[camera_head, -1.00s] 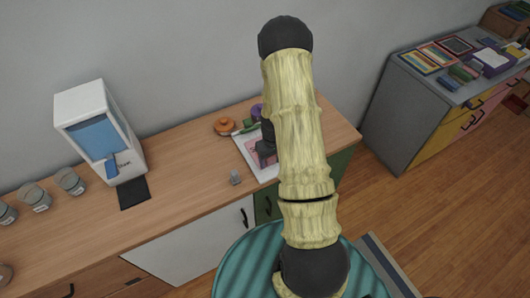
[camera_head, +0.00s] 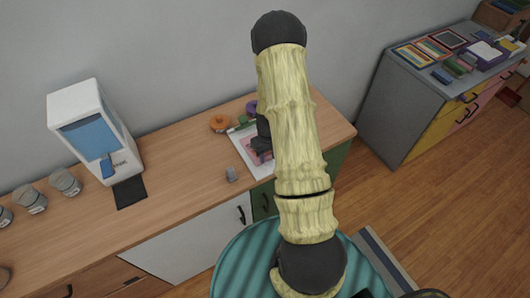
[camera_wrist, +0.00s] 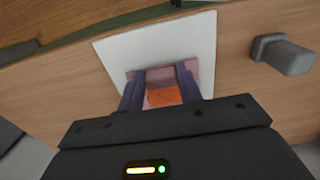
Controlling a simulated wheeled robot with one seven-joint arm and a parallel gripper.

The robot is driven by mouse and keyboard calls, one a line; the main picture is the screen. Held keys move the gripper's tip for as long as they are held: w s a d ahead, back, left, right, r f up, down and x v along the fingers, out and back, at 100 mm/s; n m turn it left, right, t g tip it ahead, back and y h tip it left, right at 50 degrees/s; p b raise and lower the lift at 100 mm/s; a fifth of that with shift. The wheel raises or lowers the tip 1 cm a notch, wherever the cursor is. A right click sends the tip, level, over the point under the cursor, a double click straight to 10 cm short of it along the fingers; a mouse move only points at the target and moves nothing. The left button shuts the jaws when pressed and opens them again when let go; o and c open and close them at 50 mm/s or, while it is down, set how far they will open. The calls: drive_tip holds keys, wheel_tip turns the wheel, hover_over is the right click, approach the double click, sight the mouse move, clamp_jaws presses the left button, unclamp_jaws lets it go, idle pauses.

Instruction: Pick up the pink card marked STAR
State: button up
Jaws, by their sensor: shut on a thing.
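A pink card (camera_wrist: 162,77) with an orange patch shows between the two dark fingers of my gripper (camera_wrist: 161,70) in the wrist view. The fingers are shut on it. Its marking cannot be read. The card lies over a white board (camera_wrist: 150,44) on the wooden counter; I cannot tell whether it touches the board. In the head view the pink card (camera_head: 249,147) shows beside my dark gripper (camera_head: 262,145), and my arm hides part of it and of the white board (camera_head: 263,172).
A small grey piece (camera_head: 231,174) stands near the board. An orange round thing (camera_head: 220,124) and a purple one (camera_head: 251,107) lie behind it. A white dispenser (camera_head: 95,130) and several jars stand left. A grey cabinet (camera_head: 400,120) stands right. The counter's middle is clear.

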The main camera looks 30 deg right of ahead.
wheel_tip(320, 180, up, 10)
drive_tip(key=b, duration=0.1)
drive_tip(key=shift+b, duration=0.35)
idle(0.6)
